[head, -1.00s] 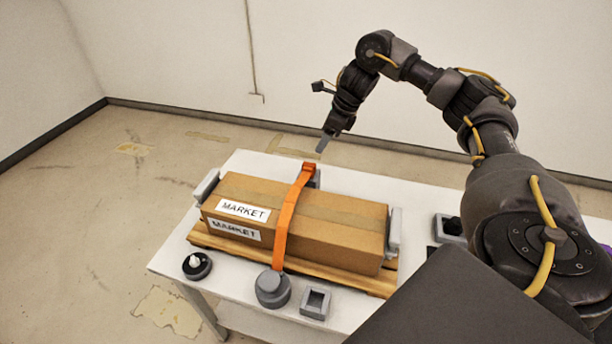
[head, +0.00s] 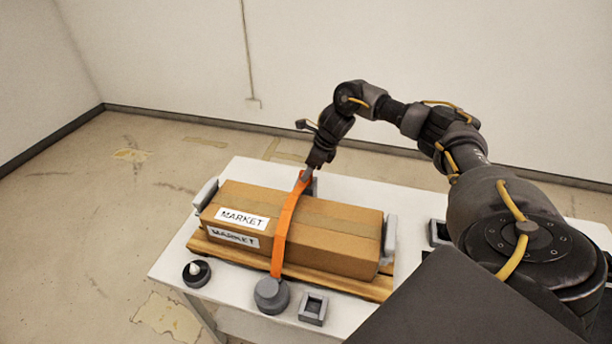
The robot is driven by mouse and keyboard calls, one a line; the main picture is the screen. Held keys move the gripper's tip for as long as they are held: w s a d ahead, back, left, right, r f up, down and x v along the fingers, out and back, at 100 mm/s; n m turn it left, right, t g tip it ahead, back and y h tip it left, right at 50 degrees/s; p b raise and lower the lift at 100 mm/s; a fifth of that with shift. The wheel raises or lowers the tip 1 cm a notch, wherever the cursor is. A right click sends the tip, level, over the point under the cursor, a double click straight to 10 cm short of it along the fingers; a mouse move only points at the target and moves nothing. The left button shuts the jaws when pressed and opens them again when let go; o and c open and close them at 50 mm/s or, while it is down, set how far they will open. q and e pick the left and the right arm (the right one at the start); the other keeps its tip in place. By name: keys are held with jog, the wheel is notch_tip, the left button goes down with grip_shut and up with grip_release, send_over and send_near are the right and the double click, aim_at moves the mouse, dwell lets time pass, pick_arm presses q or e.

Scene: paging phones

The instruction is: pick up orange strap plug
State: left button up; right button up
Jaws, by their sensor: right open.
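An orange strap (head: 287,225) runs over the middle of a brown cardboard box (head: 341,232) labelled MARKET. Its front end meets a round grey piece (head: 271,294) on the table. Its far end is at the back edge of the box, beside a grey block; the plug itself is not clearly seen there. My right gripper (head: 306,175) is open, pointing down at the strap's far end, close to or touching it. The fingers are small and partly merge with the strap. My left gripper is not in view.
The box lies on a wooden pallet (head: 213,246) between grey brackets (head: 390,237) on a white table (head: 178,262). In front are a black round base with a white knob (head: 196,271) and a square grey socket (head: 313,308). Another grey socket (head: 438,232) stands right.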

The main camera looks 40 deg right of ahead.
jog(key=shift+w+a+f, duration=0.15)
jog(key=shift+w+f, duration=0.05)
jog(key=shift+f, duration=0.5)
jog(key=c, duration=1.1)
jog(key=shift+r, duration=0.1)
